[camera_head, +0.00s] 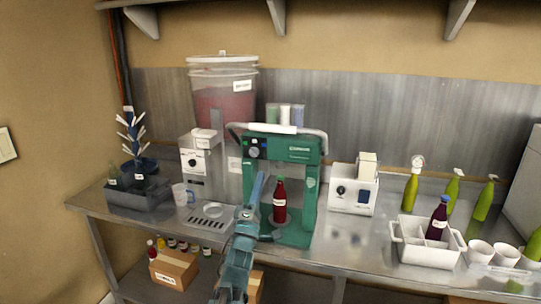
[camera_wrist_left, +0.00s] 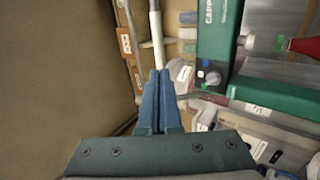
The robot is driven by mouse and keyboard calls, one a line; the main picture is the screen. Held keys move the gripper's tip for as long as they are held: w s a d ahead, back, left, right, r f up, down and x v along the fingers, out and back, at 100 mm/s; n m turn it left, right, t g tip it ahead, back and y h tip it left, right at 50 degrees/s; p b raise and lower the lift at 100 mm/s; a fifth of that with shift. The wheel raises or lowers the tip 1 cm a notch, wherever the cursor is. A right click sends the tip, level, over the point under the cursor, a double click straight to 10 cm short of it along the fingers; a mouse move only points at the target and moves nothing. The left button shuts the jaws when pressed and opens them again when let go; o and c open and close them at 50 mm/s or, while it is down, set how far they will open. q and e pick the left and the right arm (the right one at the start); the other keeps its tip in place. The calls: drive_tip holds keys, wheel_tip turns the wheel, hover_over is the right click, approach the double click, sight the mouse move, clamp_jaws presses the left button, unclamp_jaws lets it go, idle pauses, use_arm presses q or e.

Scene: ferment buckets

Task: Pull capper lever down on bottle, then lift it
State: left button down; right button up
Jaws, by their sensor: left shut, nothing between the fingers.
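The green capper (camera_head: 283,151) stands on the steel counter. Its lever, with a white grip (camera_head: 270,128) on grey side arms, is raised at the top of the frame. A red-filled bottle (camera_head: 280,203) with a white label stands upright on the capper's base. My left gripper (camera_head: 261,178) is shut and empty, in front of the capper, left of the bottle and below the grip in the head view. In the left wrist view the shut blue fingers (camera_wrist_left: 158,75) point towards the white grip (camera_wrist_left: 157,35); contact cannot be told. The bottle's neck (camera_wrist_left: 283,43) shows at the right edge. My right gripper is not in view.
A lidded red bucket (camera_head: 223,92) stands behind left, with a mug (camera_head: 182,194) in front. A white device (camera_head: 353,194) stands right of the capper. Further right are green bottles (camera_head: 410,193) and a white crate (camera_head: 404,252) holding a dark bottle.

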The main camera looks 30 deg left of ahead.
use_arm(q)
drive_tip(key=shift+s+r, duration=0.1)
drive_tip(key=p+x, duration=0.8)
drive_tip(key=x, duration=0.6)
drive_tip(key=shift+p, duration=0.35)
